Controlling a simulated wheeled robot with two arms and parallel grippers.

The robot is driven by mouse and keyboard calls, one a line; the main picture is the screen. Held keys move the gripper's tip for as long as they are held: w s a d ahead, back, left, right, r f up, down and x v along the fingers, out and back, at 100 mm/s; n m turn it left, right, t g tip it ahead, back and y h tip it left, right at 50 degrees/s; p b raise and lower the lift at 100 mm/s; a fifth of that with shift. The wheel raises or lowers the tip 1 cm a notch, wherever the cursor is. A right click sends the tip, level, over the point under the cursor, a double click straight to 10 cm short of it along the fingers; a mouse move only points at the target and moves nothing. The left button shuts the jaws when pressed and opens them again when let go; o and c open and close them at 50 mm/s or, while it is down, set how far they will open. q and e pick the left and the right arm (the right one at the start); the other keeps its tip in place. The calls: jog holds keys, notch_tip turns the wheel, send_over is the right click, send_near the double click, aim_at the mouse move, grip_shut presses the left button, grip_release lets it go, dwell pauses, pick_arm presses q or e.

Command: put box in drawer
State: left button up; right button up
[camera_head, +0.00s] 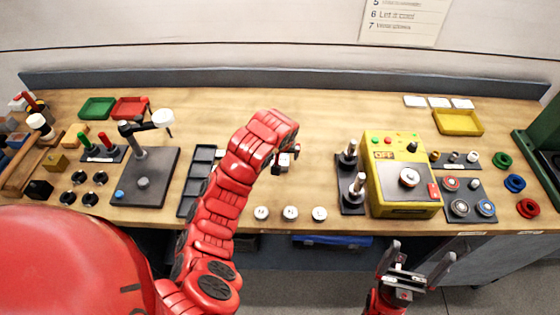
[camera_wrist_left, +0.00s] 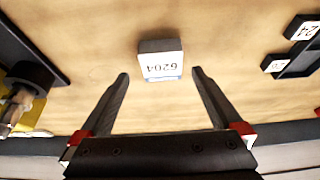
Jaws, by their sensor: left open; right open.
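A small box (camera_wrist_left: 161,62) with a white face, upside-down print reading 6204 and a blue strip stands on the wooden bench in the left wrist view. My left gripper (camera_wrist_left: 160,76) is open, its fingers pointing at the box with one on each side in the picture and a gap to both. In the head view the left gripper (camera_head: 285,158) is over the bench middle and partly hides a small white thing there, apparently the box. My right gripper (camera_head: 421,251) is open and empty in front of the bench. I cannot make out an open drawer; grey cabinet fronts (camera_head: 470,250) show under the bench's right side.
A yellow control box (camera_head: 400,175) and a black holder with upright posts (camera_head: 350,185) stand right of the left gripper. A dark compartment tray (camera_head: 195,182) lies to its left. Three round white pieces (camera_head: 290,213) line the front edge. The bench behind the gripper is clear.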

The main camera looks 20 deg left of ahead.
aim_at(280, 162)
pick_arm(q)
jog(key=shift+p+x, duration=0.65)
jog(key=shift+x, duration=1.15)
jog(key=shift+a, duration=0.1)
jog(key=c, duration=1.5)
jog(key=shift+o, duration=0.2)
jog(key=shift+r, duration=0.1)
